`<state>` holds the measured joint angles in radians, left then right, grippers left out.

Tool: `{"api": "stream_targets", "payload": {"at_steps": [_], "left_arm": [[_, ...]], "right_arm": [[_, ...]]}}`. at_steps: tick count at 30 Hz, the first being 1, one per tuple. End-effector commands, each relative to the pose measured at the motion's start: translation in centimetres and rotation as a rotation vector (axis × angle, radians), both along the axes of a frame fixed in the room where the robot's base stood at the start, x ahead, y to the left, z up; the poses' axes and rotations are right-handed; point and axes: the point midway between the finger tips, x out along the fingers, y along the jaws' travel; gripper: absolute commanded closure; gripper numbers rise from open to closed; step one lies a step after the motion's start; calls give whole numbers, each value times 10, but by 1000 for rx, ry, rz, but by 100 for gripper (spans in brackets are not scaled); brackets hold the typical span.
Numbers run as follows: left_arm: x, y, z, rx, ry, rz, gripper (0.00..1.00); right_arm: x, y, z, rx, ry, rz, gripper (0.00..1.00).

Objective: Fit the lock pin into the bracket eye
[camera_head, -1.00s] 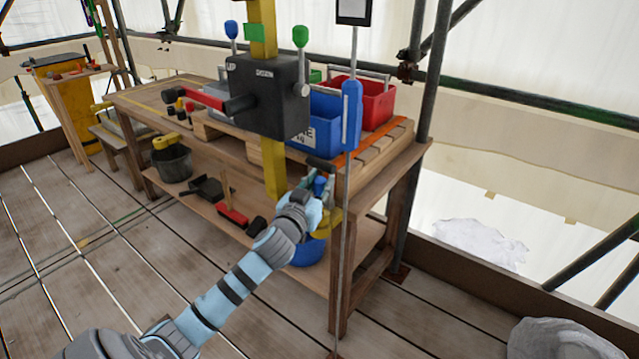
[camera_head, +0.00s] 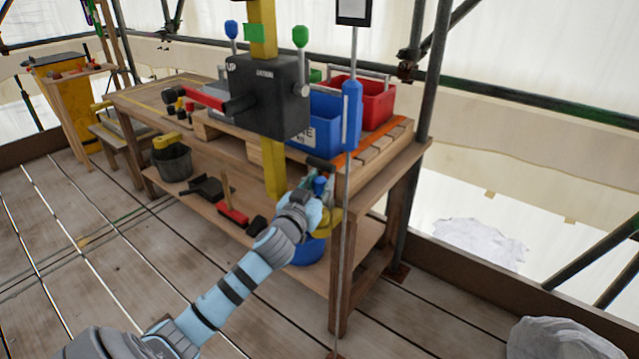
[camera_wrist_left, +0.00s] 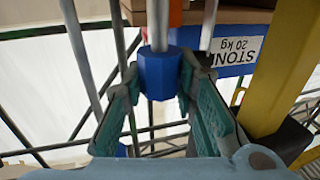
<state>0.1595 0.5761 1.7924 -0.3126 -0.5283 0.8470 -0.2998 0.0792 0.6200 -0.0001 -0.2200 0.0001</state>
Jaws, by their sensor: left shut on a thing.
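My left gripper (camera_head: 318,192) is at the front of the workbench, right of the yellow post. In the left wrist view its fingers (camera_wrist_left: 160,95) are shut on a blue faceted piece (camera_wrist_left: 158,72) with a grey rod running up from it. The blue piece shows small at the fingertips in the head view (camera_head: 320,184). It may be the lock pin's head, but I cannot tell for sure. I cannot make out the bracket eye; it may be hidden by my gripper or the piece. My right gripper is not in view.
A thin upright rod with a blue handle (camera_head: 352,113) stands close right of my gripper. Blue (camera_head: 318,120) and red (camera_head: 376,104) bins stand on the bench.

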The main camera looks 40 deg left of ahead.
Motion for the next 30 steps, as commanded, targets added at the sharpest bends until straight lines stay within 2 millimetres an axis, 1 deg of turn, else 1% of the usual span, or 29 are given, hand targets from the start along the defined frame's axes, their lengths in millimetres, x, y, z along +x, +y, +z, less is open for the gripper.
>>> {"api": "stream_targets", "payload": {"at_steps": [5, 30], "left_arm": [[0, 0, -1, 0, 0, 0, 100], [0, 0, -23, 0, 0, 0, 100]], "right_arm": [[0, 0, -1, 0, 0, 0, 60], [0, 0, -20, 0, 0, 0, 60]]}}
